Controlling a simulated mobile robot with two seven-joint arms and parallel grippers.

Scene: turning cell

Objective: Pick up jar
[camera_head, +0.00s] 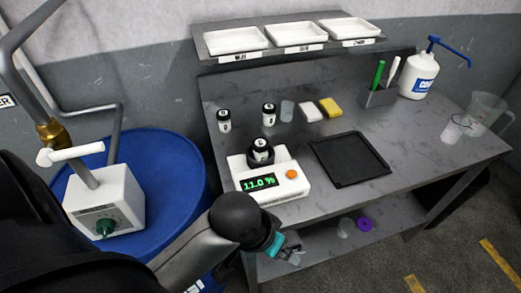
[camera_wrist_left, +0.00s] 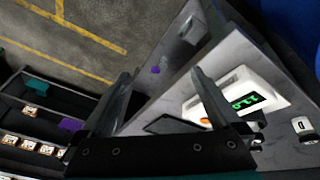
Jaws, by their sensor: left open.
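A small jar with a black lid and white label (camera_head: 260,152) sits in the dark holder of the white device with a green display (camera_head: 262,184). Two similar jars stand behind it on the bench, one at the left (camera_head: 224,121) and one nearer the middle (camera_head: 269,114). My left gripper (camera_head: 290,247) is low in front of the bench's front edge, apart from the jars. In the left wrist view its fingers (camera_wrist_left: 162,72) are spread with nothing between them. The device (camera_wrist_left: 222,90) shows there beyond the right finger. My right gripper is in neither view.
A black tray (camera_head: 349,158) lies right of the device. A clear cup, white block and yellow sponge (camera_head: 330,107) stand behind. A blue drum (camera_head: 150,170) with a white box (camera_head: 105,203) is at left. A shelf with white trays (camera_head: 300,33) overhangs the bench's back.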

